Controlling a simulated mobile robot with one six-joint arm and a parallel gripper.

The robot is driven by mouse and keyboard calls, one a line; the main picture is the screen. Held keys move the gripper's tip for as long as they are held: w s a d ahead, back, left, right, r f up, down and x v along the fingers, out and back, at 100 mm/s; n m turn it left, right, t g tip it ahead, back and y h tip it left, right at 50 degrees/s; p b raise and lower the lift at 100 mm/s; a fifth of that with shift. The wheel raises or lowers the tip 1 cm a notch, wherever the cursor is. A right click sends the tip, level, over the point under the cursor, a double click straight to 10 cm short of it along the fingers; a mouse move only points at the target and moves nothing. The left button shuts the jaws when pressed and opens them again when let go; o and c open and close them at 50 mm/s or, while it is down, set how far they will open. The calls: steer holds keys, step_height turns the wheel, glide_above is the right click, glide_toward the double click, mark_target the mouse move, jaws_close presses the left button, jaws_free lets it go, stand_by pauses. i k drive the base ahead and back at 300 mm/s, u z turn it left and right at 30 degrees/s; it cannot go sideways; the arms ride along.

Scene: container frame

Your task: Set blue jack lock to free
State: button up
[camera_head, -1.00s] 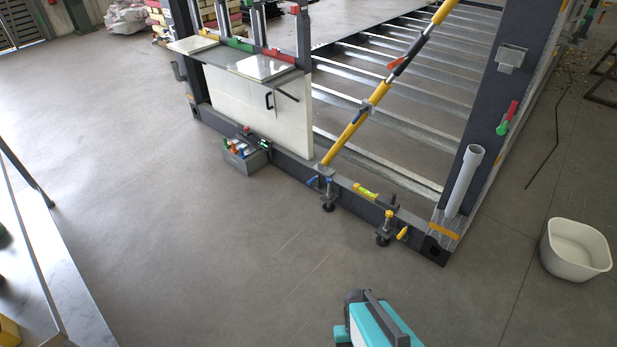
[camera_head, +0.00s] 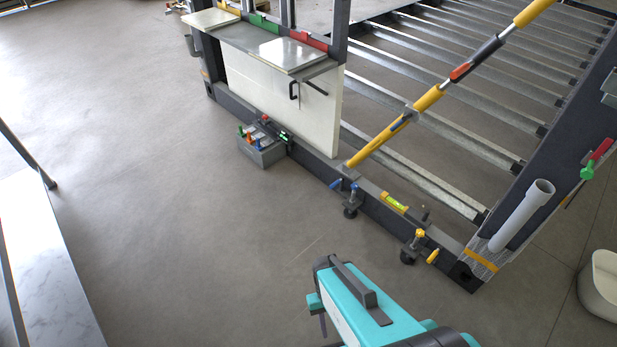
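The blue jack (camera_head: 351,205) is a small dark screw jack with blue handles, clamped at the lower frame beam beside the foot of the yellow prop. One blue handle (camera_head: 337,185) sticks out to its left; the lock's setting is too small to read. A second jack with yellow handles (camera_head: 416,242) stands further right along the beam. My teal and black arm (camera_head: 370,305) rises from the bottom edge, in front of the jacks and apart from them. No gripper fingertips can be made out.
A grey box (camera_head: 262,152) with coloured handles sits on the floor left of the blue jack. A yellow prop (camera_head: 430,98) slants above the beam. A white pipe (camera_head: 520,215) and white tub (camera_head: 602,285) are at right.

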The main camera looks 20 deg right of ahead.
mark_target(335, 183)
steer(key=u, duration=0.6)
steer(key=i, duration=1)
steer(key=u, duration=0.35)
